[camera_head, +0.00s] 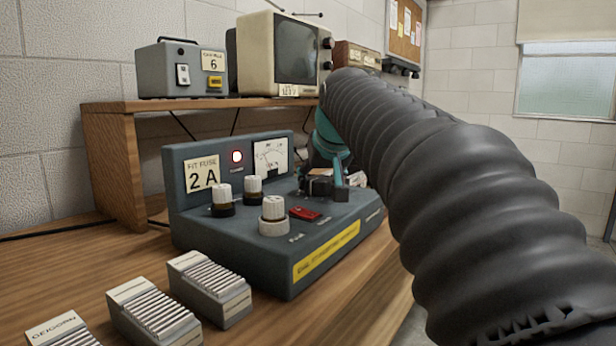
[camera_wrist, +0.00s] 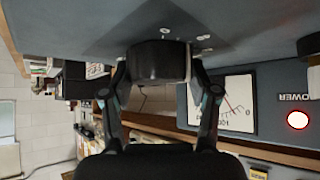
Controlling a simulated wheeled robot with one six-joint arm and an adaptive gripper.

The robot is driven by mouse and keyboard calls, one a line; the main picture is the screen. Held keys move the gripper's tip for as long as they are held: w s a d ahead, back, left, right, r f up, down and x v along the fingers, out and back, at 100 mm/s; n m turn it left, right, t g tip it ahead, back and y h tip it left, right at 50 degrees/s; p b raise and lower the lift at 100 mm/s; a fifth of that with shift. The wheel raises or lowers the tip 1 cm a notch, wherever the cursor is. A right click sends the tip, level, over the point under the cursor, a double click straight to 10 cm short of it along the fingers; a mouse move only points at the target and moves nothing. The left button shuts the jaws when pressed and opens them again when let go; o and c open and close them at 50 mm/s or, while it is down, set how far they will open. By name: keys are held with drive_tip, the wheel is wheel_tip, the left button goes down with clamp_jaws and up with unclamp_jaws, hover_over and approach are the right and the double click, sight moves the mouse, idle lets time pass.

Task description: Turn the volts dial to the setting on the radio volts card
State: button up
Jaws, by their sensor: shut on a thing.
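My gripper (camera_wrist: 158,76) is shut on a dark round dial (camera_wrist: 158,60), with one finger on each side of it. In the head view my gripper (camera_head: 328,186) is at the right end of the grey-blue test panel (camera_head: 335,235), and my arm hides part of that end. The dial's name and its pointer cannot be read, so I cannot confirm its setting. The brown radio (camera_head: 357,56) stands on the shelf, partly behind my arm. No radio volts card can be made out on it. A small card (camera_head: 289,90) is under the television, its text too small to be sure of.
The panel has pale-topped knobs (camera_head: 273,212), a red switch (camera_head: 305,213), a lit red lamp (camera_head: 237,157), a meter (camera_head: 270,158) and a "2 A" fuse card (camera_head: 202,175). A grey box (camera_head: 182,75) and television (camera_head: 282,52) stand on the shelf (camera_head: 200,104). Slotted blocks (camera_head: 210,285) stand in front.

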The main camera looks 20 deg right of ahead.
drive_tip(key=m+g+h, duration=0.1)
drive_tip(key=m+h, duration=0.1)
drive_tip(key=m, duration=0.1)
drive_tip(key=m+g+h+p, duration=0.1)
drive_tip(key=m+h, duration=0.1)
drive_tip(key=m, duration=0.1)
drive_tip(key=shift+a, duration=0.1)
drive_tip(key=m+g+h, duration=0.1)
drive_tip(key=m, duration=0.1)
drive_tip(key=m+g+h+p, duration=0.1)
drive_tip(key=m+g, duration=0.1)
drive_tip(key=m, duration=0.1)
drive_tip(key=shift+f+h, duration=0.1)
drive_tip(key=shift+h, duration=0.2)
drive_tip(key=shift+m+g, duration=0.3)
drive_tip(key=shift+m, duration=0.1)
drive_tip(key=o, duration=1.2)
drive_tip(key=shift+c, duration=0.2)
drive_tip(key=v, duration=1.2)
